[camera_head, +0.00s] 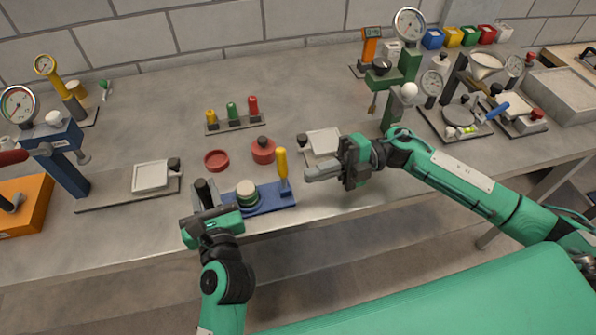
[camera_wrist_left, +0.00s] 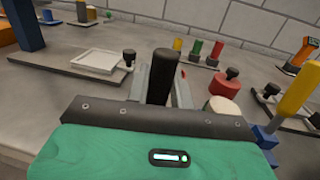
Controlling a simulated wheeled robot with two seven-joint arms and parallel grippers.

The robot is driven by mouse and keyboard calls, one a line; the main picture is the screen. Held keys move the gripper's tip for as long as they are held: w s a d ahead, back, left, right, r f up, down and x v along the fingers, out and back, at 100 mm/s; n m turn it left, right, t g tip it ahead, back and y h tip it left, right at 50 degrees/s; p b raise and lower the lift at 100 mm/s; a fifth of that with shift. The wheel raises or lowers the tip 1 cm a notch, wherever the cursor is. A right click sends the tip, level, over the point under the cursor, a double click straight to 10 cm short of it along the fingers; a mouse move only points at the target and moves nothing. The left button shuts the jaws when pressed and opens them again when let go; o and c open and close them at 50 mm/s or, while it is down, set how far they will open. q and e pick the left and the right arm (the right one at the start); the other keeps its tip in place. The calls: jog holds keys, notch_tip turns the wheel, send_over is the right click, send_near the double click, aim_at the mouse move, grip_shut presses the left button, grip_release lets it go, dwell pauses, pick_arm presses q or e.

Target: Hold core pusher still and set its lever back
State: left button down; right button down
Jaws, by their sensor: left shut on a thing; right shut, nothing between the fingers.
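The yellow lever (camera_wrist_left: 298,92) leans right in that view. My right gripper (camera_head: 310,175) is shut and empty, a little right of the lever and apart from it. My left gripper hides part of the base.
A red dish (camera_head: 216,160) and a red lidded pot (camera_head: 263,150) lie behind the pusher. A rack of coloured pegs (camera_head: 236,124) stands further back. A plate with a white tray (camera_head: 323,142) is behind my right gripper. The table's front edge is close.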

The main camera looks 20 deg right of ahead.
jog(key=shift+w+d+f, duration=0.1)
jog(key=shift+w+d, duration=0.15)
jog(key=shift+d, duration=1.1)
jog(key=shift+w+d, duration=0.2)
jog(key=shift+d, duration=1.1)
pick_arm(q)
jog(key=c, duration=1.1)
grip_release()
jog(key=shift+c, duration=0.2)
jog(key=s+d, duration=0.1)
jog(key=s, duration=1.1)
jog(key=shift+d, duration=0.3)
pick_arm(e)
jog(key=shift+s, duration=0.1)
